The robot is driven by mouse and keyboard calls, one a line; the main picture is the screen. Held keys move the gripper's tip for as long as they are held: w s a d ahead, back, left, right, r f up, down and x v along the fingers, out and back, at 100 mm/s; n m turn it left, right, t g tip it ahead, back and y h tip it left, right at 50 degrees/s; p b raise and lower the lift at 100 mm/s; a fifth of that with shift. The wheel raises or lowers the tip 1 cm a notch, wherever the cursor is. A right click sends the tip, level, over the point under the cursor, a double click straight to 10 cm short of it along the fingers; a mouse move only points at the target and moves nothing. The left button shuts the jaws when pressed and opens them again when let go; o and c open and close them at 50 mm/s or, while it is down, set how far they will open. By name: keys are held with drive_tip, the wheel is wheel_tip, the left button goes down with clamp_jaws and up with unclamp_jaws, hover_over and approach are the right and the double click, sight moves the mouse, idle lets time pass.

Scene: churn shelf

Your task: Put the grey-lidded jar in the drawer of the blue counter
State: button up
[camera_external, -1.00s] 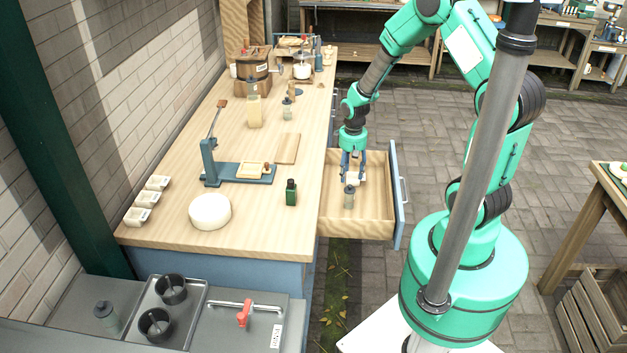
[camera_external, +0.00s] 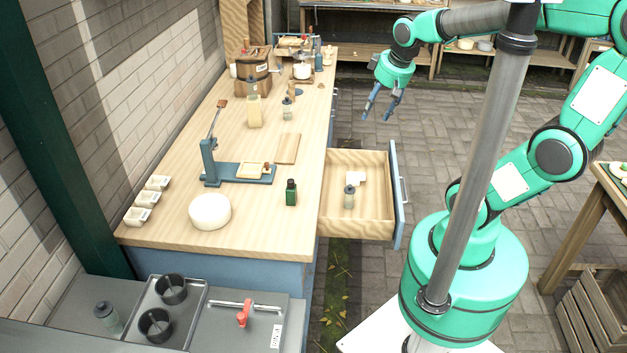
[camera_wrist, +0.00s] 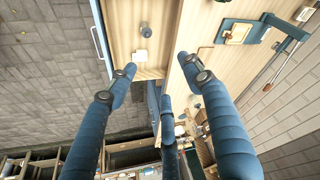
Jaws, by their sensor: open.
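The drawer (camera_external: 371,222) of the blue counter (camera_external: 240,276) stands pulled out on the counter's right side. Inside it, a small jar with a grey lid (camera_external: 349,197) stands upright beside a white block (camera_external: 355,178). The wrist view shows the same jar (camera_wrist: 143,28) and white block (camera_wrist: 140,57) in the drawer. My gripper (camera_external: 383,113) is raised above and beyond the drawer, over the paving. Its fingers are spread and empty. Another similar grey-topped jar (camera_external: 287,109) stands on the counter top, and another (camera_external: 106,315) stands at the grey unit in front.
The drawer's blue front (camera_external: 398,195) sticks out over the paving. Open floor lies to its right.

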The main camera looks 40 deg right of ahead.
drive_tip(key=s+a+r+t, duration=0.1)
drive_tip(key=s+r, duration=0.4)
drive_tip(key=s, duration=0.4)
drive_tip(key=shift+a, duration=0.15)
drive_tip(key=shift+o, duration=0.5)
drive_tip(key=o, duration=1.2)
drive_tip(key=shift+c, duration=0.2)
drive_tip(key=w+d+f+m+g+y+b, duration=0.1)
drive_tip(key=w+d+f+m+g+y, duration=0.4)
drive_tip(key=d+f, duration=0.65)
drive_tip(key=w+d+f+m+g+y, duration=0.1)
drive_tip(key=w+d+f+m+y, duration=0.15)
drive_tip(key=d+f+m, duration=0.75)
drive_tip(key=s+d+f+m+t+y, duration=0.1)
drive_tip(key=s+d+f+m+t, duration=0.3)
drive_tip(key=f, duration=0.6)
drive_tip(key=s+d+f+m+t+y+b, duration=0.1)
drive_tip(key=s+d+f+m+t+y, duration=0.1)
drive_tip(key=s+d+f+m+t, duration=0.2)
drive_tip(key=s+d+f+m+t+y, duration=0.2)
drive_tip(key=s+d+f, duration=0.6)
drive_tip(key=f, duration=0.9)
drive_tip(key=d+m+t, duration=0.1)
drive_tip(key=m+t, duration=0.1)
drive_tip(key=t, duration=0.1)
drive_tip(key=shift+s+d+t, duration=0.25)
drive_tip(key=shift+d+t, duration=0.05)
drive_tip(key=shift+d, duration=0.05)
